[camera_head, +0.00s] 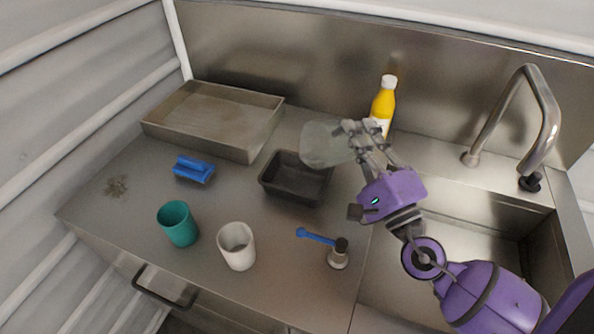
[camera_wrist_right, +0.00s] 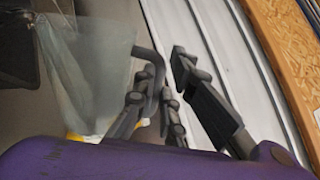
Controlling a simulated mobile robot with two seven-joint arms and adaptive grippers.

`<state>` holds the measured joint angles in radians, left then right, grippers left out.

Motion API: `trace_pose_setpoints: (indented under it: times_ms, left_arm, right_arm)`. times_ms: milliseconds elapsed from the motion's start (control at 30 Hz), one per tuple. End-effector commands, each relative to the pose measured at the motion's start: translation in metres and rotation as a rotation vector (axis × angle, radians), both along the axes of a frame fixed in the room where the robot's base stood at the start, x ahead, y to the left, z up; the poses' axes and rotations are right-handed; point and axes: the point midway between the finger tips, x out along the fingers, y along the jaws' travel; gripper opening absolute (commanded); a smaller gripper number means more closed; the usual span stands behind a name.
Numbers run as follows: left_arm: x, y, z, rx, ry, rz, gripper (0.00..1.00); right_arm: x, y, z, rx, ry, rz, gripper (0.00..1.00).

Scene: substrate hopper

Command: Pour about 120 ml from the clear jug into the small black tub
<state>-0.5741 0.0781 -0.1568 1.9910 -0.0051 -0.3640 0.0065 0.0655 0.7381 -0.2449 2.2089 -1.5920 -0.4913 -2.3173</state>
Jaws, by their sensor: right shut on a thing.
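The clear jug (camera_head: 322,145) is held up in the air by my right gripper (camera_head: 358,135), over the back right part of the small black tub (camera_head: 292,195). The jug looks tilted to the left, and its see-through wall makes its contents hard to tell. No stream of liquid shows. The right fingers are shut at the jug's handle side. In the right wrist view the jug (camera_wrist_right: 95,75) and its curved handle (camera_wrist_right: 150,58) show beside the fingers (camera_wrist_right: 168,95). The tub's dark corner (camera_wrist_right: 18,45) is at the upper left. The tub stands upright on the counter. My left gripper is not in view.
A yellow bottle (camera_head: 383,100) stands behind the right gripper. A grey tray (camera_head: 215,140) and blue clip-like thing (camera_head: 193,169) are left. A teal cup (camera_head: 177,225), white cup (camera_head: 237,247) and blue-handled tool (camera_head: 320,238) are in front. The sink (camera_head: 460,245) and faucet (camera_head: 545,110) are right.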

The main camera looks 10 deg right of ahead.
Motion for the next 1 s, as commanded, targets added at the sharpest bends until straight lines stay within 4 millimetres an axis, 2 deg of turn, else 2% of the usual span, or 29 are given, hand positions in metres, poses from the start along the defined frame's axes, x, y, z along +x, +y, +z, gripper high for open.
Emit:
trace_pose_setpoints:
  times_ms: [733,800,867,900,1000]
  left_arm:
    - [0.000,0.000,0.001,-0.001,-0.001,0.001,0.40]
    - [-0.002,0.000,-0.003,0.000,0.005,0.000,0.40]
    - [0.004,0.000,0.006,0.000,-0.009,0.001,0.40]
    - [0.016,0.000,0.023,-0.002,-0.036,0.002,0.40]
    - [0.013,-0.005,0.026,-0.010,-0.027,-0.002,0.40]
  right_arm:
    - [-0.001,0.001,0.000,-0.033,-0.017,-0.002,0.00]
    - [0.003,-0.012,0.001,0.028,0.001,-0.003,0.00]
    - [0.007,-0.028,-0.003,0.184,0.043,-0.008,0.00]
    - [0.009,-0.035,0.008,0.257,0.054,-0.006,0.00]
    - [0.011,-0.039,0.007,0.323,0.076,-0.002,0.00]
